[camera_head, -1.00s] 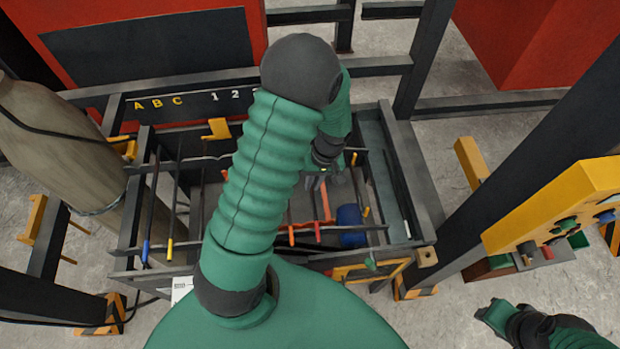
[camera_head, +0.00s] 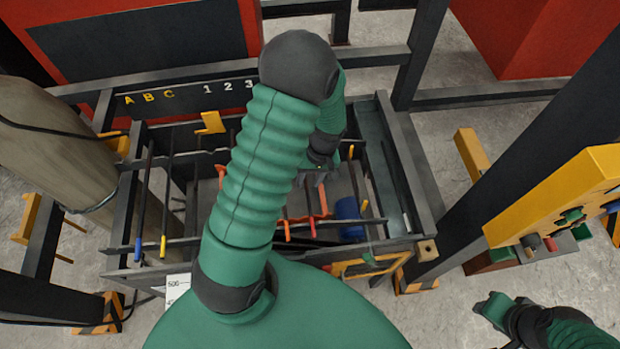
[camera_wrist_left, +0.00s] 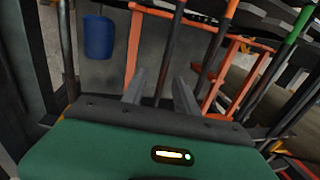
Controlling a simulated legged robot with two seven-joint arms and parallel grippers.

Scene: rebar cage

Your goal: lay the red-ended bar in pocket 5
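My left arm reaches down over the rebar cage, its gripper (camera_head: 314,178) low inside it. In the left wrist view the two fingers (camera_wrist_left: 160,90) stand apart, with a dark bar (camera_wrist_left: 168,62) running between them; whether they touch it is not clear. A bar with a red end (camera_head: 311,222) lies below the gripper in the head view. I cannot tell for certain that both are the same bar. The numbered board (camera_head: 208,88) shows 1, 2 and 3; pocket 5 is hidden behind my arm. My right gripper (camera_head: 494,308) is at the lower right, away from the cage.
Bars with blue (camera_head: 138,249) and yellow (camera_head: 163,246) ends lie at the cage's left. A blue cylinder (camera_head: 349,218) and an orange frame (camera_wrist_left: 134,42) are close to the left gripper. A yellow control panel (camera_head: 570,205) stands at the right.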

